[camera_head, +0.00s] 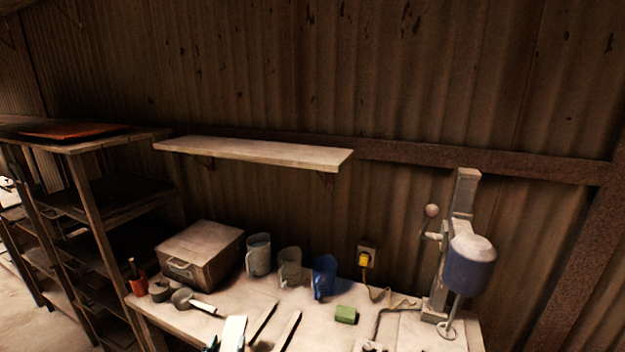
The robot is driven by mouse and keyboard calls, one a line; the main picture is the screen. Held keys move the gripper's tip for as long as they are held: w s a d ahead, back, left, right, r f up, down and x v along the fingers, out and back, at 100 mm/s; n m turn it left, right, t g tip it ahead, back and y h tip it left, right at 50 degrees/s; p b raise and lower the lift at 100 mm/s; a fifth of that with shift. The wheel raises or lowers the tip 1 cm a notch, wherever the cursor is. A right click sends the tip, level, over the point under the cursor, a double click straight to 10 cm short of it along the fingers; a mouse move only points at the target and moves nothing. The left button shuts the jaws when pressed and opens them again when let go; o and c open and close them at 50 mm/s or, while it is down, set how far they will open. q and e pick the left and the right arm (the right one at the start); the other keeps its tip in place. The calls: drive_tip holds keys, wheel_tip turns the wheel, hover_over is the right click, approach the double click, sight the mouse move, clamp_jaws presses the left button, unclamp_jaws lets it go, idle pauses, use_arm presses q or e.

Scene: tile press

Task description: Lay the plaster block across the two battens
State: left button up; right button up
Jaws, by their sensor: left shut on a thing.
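A pale, flat plaster block (234,329) shows at the bottom edge of the head view, above the workbench or close to it. My left gripper (229,346) is shut on it; only small dark parts of its fingers show at the bottom edge. My right gripper is not in view.
The workbench (208,325) holds a metal box (200,254), a grey jug (258,255), a pale jug (290,266), a blue jug (323,277), a green block (345,314) and a scoop (182,298). A drill press (470,262) stands right. A shelf (255,152) hangs above.

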use_arm(q)
drive_tip(key=shift+s+f, duration=0.9)
drive_tip(key=shift+f, duration=0.15)
drive_tip(key=shift+d, duration=0.1)
